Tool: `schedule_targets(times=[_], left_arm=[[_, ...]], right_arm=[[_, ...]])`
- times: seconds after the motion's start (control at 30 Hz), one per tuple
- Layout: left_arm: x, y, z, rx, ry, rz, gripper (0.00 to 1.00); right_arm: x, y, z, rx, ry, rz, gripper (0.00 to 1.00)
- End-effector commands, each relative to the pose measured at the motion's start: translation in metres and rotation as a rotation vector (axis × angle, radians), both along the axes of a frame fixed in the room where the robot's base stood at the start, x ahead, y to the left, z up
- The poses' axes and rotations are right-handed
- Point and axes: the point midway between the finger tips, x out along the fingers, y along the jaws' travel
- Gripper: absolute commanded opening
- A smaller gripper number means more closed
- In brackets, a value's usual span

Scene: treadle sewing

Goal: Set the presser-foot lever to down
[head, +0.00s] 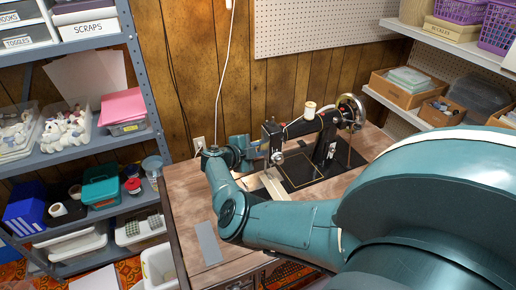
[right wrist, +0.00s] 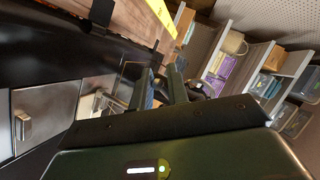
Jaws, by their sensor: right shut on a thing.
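The black sewing machine (head: 326,140) stands on the wooden table, with a thread spool on top and a handwheel at its right end. My right arm reaches across the table, and its gripper (head: 260,148) is at the left end of the machine's head. In the right wrist view the two dark fingers (right wrist: 164,84) are close together beside the machine's dark body (right wrist: 45,45). The gripper is shut on the presser-foot lever, which the fingers mostly hide. I cannot tell the lever's height. My left gripper is not in view.
The wooden table (head: 186,190) has bare room at its left, with a grey strip (head: 207,243) on it. A metal shelf (head: 75,155) with boxes stands at the left. Shelves with a cardboard box (head: 400,92) stand at the right. A white cord (head: 222,85) hangs behind.

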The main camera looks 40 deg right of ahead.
Motion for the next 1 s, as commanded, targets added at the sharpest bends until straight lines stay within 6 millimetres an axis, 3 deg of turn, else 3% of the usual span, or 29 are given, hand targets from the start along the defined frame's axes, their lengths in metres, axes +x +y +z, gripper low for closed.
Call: schedule_targets(times=[0.17, 0.2, 0.43, 0.77, 1.0], left_arm=[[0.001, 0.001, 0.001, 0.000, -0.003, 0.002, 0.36], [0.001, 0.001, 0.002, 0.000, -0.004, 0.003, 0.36], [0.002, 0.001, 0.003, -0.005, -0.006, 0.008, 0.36], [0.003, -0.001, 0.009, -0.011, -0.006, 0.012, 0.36], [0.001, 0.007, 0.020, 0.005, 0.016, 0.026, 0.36]], right_arm=[[-0.003, -0.002, 0.000, -0.002, 0.002, -0.010, 0.00], [-0.003, -0.002, 0.000, -0.002, 0.001, -0.011, 0.18], [-0.002, -0.002, 0.000, -0.002, -0.001, -0.007, 0.37], [-0.001, 0.005, 0.004, -0.001, -0.001, -0.002, 0.37], [-0.003, 0.047, 0.022, 0.001, 0.000, 0.000, 0.37]])
